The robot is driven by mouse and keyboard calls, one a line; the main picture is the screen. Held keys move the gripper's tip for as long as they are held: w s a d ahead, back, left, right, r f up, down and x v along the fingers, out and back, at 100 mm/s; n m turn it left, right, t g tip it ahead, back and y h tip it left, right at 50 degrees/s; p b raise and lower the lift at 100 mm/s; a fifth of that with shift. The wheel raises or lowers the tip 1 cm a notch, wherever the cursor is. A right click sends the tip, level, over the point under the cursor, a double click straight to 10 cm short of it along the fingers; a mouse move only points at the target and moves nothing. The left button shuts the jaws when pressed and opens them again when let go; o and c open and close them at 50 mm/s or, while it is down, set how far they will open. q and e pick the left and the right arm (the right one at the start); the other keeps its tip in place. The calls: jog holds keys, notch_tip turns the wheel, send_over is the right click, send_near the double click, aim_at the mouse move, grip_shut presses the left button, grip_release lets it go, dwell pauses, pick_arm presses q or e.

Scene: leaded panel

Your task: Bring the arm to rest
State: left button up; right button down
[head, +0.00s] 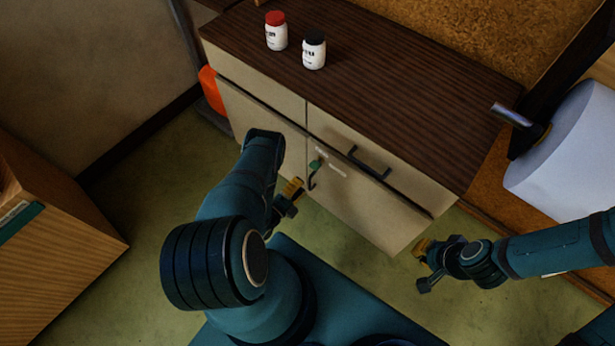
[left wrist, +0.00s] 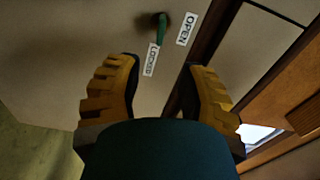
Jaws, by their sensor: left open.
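My left gripper (head: 289,192) is in front of the cabinet's lower doors in the head view. It is open and empty. In the left wrist view its yellow ribbed fingers (left wrist: 160,75) stand apart, with a green latch handle (left wrist: 162,28) beyond them. The handle points down toward the label reading LOCKED (left wrist: 151,60); the label reading OPEN (left wrist: 187,29) is to its right. The green handle also shows in the head view (head: 315,165), apart from the gripper. My right gripper (head: 424,265) hangs over the floor at the right; its jaw opening is unclear.
The cabinet (head: 375,220) has a dark wooden top (head: 400,70) bearing a red-lidded bottle (head: 276,32) and a black-lidded bottle (head: 313,50). A black handle (head: 369,163) juts from its front. A wooden box (head: 60,245) stands left, a white roll (head: 565,150) right.

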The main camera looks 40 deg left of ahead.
pick_arm(q)
jog(key=shift+s, duration=0.9)
jog(key=w+d+r+n+g+y, duration=0.1)
jog(key=w+d+r+n+g, duration=0.4)
jog(key=w+r+n+g, duration=0.45)
jog(key=s+d+r+n+g+h, duration=0.1)
jog(key=s+d+r+n+g, duration=0.2)
jog(key=s+d+r+n, duration=0.2)
jog(key=s+d+r+n+g+h, duration=0.2)
jog(key=s+d+r, duration=0.5)
jog(key=d, duration=0.4)
jog(key=s+n+g, duration=0.1)
jog(key=n, duration=0.1)
jog(key=shift+s+d+n+g+h, duration=0.2)
jog(key=shift+d+n+g+h, duration=0.1)
jog(key=shift+d+n+g, duration=0.1)
